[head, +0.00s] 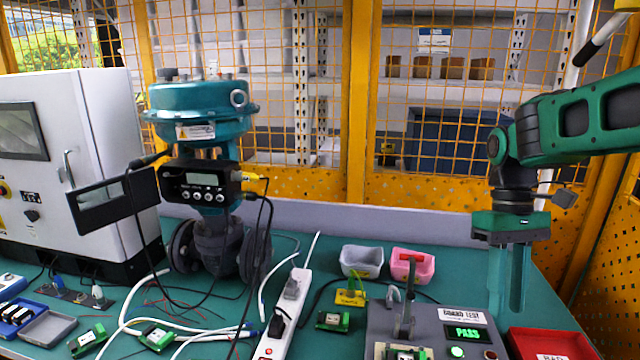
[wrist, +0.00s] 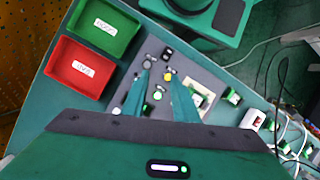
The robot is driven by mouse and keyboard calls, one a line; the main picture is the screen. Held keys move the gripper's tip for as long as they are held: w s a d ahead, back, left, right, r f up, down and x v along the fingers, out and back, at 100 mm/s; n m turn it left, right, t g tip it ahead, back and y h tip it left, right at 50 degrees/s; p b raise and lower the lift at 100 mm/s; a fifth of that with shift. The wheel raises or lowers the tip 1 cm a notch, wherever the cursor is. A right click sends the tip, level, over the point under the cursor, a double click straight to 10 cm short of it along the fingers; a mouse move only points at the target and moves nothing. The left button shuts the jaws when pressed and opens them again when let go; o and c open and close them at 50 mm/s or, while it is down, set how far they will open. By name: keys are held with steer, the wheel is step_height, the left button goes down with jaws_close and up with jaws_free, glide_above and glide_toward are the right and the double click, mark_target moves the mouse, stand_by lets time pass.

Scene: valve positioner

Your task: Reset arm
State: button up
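My gripper (head: 508,308) hangs fingers-down from my green arm at the right of the head view, above the bench and beside the grey board test box (head: 385,322). In the wrist view the two green fingers of my gripper (wrist: 159,80) stand apart with nothing between them. The test box shows through the gap. The valve positioner (head: 204,184), black with a small display, sits on the green-topped valve (head: 200,98) at the left. My gripper is well to its right and touches nothing that I can see.
A red bin (head: 560,345) marked BAD stands right of the test box; the wrist view also shows a green bin (wrist: 103,27). The test box display (head: 467,333) reads PASS. Grey (head: 362,262) and pink (head: 412,266) trays lie behind. A power strip (head: 283,318) and loose cables cross the bench.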

steer(key=s+d+f+m+t, duration=0.2)
steer(key=s+d+f+m, duration=0.1)
steer(key=s, duration=0.4)
steer(key=s+d+f+m+t, duration=0.2)
steer(key=s+d+m, duration=0.3)
steer(key=s, duration=0.3)
steer(key=shift+s+d+f+m, duration=0.2)
steer(key=shift+d+f+m, duration=0.25)
steer(key=shift+f, duration=0.35)
steer(key=shift+w+d+f, duration=0.1)
steer(key=shift+w+f, duration=0.15)
steer(key=shift+w, duration=0.4)
